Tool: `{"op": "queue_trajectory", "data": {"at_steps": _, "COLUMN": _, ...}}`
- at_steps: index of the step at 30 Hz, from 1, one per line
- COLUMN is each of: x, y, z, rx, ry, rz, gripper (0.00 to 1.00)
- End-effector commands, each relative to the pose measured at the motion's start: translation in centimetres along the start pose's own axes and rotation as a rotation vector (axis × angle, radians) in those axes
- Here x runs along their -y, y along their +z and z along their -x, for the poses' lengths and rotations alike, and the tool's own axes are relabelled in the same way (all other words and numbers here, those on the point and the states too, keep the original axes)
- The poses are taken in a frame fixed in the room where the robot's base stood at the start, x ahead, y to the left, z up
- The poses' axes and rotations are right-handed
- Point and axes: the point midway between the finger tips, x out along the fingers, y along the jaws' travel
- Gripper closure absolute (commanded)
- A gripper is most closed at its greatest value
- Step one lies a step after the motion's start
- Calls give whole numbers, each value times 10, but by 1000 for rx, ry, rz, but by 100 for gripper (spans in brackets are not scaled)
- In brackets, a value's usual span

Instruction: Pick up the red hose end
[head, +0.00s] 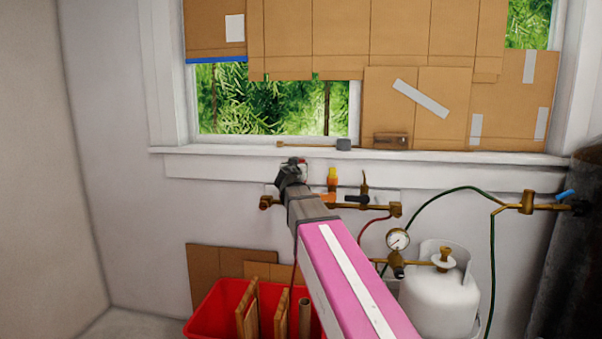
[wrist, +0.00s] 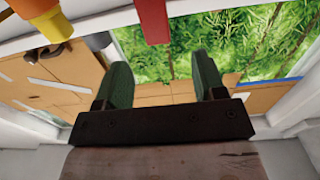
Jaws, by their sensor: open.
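A red block-like piece, likely the red hose end (wrist: 153,20), hangs at the top of the wrist view. It lies beyond my fingertips and roughly between them, with a visible gap. In the head view only a small red patch shows beside my gripper (head: 293,166), mostly hidden by it. My gripper also shows in the wrist view (wrist: 161,62), its two green fingers spread apart with nothing between them. A dark red hose (head: 372,231) loops below the brass fittings; whether it joins the red piece cannot be told.
An orange-and-yellow piece (head: 332,180) stands right of my gripper, under the window sill (head: 450,157). Brass fittings (head: 395,209), a pressure gauge (head: 397,239) and a white gas tank (head: 437,300) are to the right. A red bin (head: 204,316) with cardboard stands below left.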

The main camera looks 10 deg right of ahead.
Motion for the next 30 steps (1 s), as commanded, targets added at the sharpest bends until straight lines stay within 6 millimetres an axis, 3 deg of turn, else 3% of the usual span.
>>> {"op": "queue_trajectory", "data": {"at_steps": 3, "x": 1, "y": 0, "z": -23, "rx": 1, "ry": 1, "rz": 0, "gripper": 36}}
{"op": "queue_trajectory", "data": {"at_steps": 13, "x": -1, "y": 0, "z": -47, "rx": 2, "ry": 1, "rz": 0, "gripper": 36}}
{"op": "queue_trajectory", "data": {"at_steps": 21, "x": -2, "y": -1, "z": -84, "rx": 2, "ry": 0, "rz": -1, "gripper": 36}}
{"op": "queue_trajectory", "data": {"at_steps": 29, "x": -4, "y": -1, "z": -87, "rx": 2, "ry": 0, "rz": 0, "gripper": 36}}
{"op": "queue_trajectory", "data": {"at_steps": 30, "x": -4, "y": -1, "z": -87, "rx": 2, "ry": 0, "rz": 0, "gripper": 43}}
